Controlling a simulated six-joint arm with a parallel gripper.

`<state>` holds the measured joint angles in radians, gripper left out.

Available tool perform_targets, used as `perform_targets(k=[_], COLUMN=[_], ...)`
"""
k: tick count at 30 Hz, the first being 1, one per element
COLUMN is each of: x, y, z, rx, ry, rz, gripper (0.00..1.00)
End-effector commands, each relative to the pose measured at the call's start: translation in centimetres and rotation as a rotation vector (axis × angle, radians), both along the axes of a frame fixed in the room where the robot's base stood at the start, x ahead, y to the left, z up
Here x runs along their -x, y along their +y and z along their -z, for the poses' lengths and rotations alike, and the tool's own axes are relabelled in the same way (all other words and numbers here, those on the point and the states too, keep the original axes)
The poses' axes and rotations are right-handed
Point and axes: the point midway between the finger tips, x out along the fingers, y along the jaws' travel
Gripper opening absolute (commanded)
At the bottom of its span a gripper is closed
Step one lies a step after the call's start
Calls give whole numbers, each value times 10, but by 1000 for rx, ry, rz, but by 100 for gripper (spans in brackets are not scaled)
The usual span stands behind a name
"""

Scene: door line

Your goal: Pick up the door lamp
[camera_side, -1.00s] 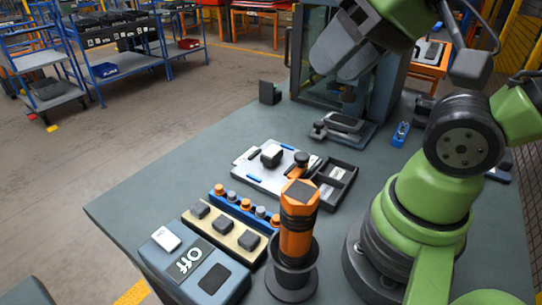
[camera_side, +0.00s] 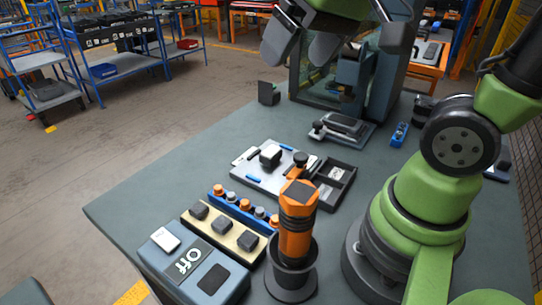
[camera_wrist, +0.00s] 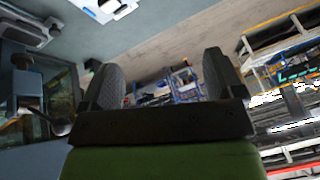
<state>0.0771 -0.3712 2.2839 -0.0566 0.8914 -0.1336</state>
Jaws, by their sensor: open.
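My gripper (camera_side: 303,45) is open and empty, high above the far end of the bench in the side view. Its two dark fingers also frame the wrist view (camera_wrist: 163,75), with only distant floor and shelving between them. I cannot tell for sure which thing is the door lamp. A small black-and-white block (camera_side: 271,155) sits on a white board (camera_side: 262,178) in the middle of the bench. An orange and black tool (camera_side: 296,225) stands upright in a dark round holder (camera_side: 291,280) nearer the front. My gripper is well apart from both.
A glass-sided cabinet (camera_side: 380,85) stands at the back, close to my gripper. The left side of the bench (camera_side: 150,195) is clear.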

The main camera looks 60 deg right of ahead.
Motion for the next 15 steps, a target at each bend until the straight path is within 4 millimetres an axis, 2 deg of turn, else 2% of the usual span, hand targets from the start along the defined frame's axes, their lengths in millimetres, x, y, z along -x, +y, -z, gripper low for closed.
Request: perform_targets(k=[1, 5, 9, 15], x=[-16, -54, -89, -120], y=[-8, -28, -54, -89], z=[7, 30, 67, 134], rx=[22, 78, 120, 151], ry=[46, 140, 244, 380], rz=[-11, -57, -115, -205], gripper=[87, 87, 87, 87])
